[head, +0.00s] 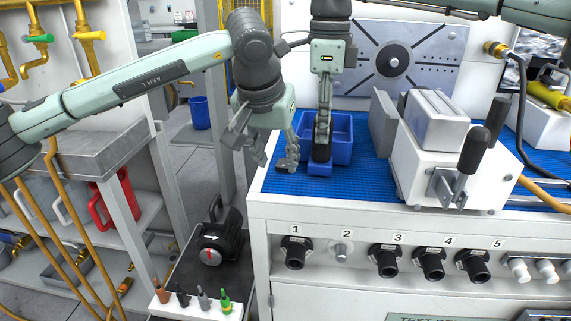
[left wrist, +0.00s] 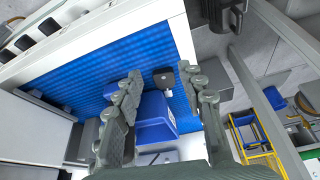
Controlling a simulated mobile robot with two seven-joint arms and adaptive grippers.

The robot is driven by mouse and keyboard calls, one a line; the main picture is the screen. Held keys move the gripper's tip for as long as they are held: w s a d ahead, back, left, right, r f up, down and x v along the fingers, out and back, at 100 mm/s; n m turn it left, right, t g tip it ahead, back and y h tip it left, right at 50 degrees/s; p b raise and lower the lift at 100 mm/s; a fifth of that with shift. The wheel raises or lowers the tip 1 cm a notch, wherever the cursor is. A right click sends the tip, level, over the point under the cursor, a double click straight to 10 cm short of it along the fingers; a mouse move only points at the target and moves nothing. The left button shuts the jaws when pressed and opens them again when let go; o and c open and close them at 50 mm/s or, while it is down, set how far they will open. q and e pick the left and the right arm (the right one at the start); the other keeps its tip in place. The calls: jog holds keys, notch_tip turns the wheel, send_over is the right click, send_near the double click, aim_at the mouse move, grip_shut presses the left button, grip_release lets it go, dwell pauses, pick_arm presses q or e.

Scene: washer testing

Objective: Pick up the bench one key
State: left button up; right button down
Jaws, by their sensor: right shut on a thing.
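My right gripper (head: 322,145) points down in front of the blue bin (head: 343,150) and is shut on a small blue piece (head: 320,168). I cannot tell which piece is the bench one key.
The blue ribbed mat (head: 375,185) covers the bench top. A white machine (head: 450,165) with a black-handled lever stands right of the bin. A shelf rack (head: 95,160) stands left, beyond a floor gap.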

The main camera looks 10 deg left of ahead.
aim_at(285, 162)
pick_arm(q)
jog(key=w, duration=0.3)
jog(key=shift+w+d, duration=0.15)
jog(key=shift+d, duration=0.15)
jog(key=shift+w+x, duration=0.25)
jog(key=shift+x, duration=0.9)
jog(key=shift+w+f, duration=0.15)
jog(key=shift+f, duration=0.2)
jog(key=c, duration=0.8)
jog(key=s+a+r, duration=0.2)
jog(key=s+r, duration=0.6)
jog(key=s, duration=0.6)
